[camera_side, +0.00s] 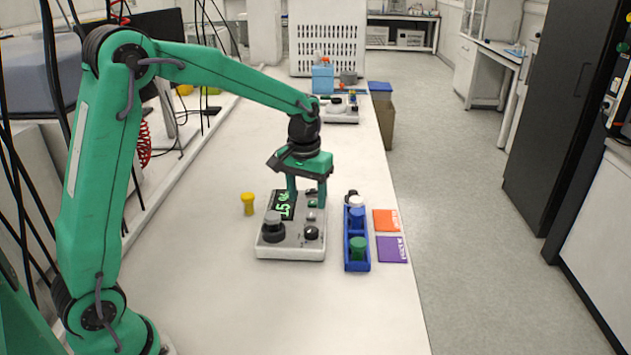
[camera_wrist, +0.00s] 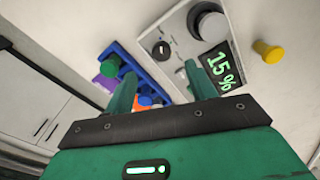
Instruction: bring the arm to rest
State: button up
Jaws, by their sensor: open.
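My gripper (camera_side: 306,198) is open, with its two fingers pointing down over the back part of a grey-white reactor unit (camera_side: 291,246). In the wrist view the gripper (camera_wrist: 160,84) shows its fingers apart, with nothing held between them. The unit has a dark display (camera_side: 284,206) with green figures; the display reads 15% in the wrist view (camera_wrist: 220,66). A large dark knob (camera_side: 273,231) and a smaller black knob (camera_side: 311,233) sit at its front. I cannot tell whether the fingertips touch the unit.
A yellow piece (camera_side: 248,204) stands left. The bench front is clear. Another unit (camera_side: 340,116) stands behind.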

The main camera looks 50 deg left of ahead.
jog(key=s+d+r+m+t, duration=0.2)
jog(key=s+d+r+t, duration=0.1)
jog(key=s+r, duration=0.7)
jog(key=s+d+m+t, duration=0.1)
jog(key=s+m+t, duration=0.1)
jog(key=s, duration=1.1)
jog(key=shift+f, duration=0.3)
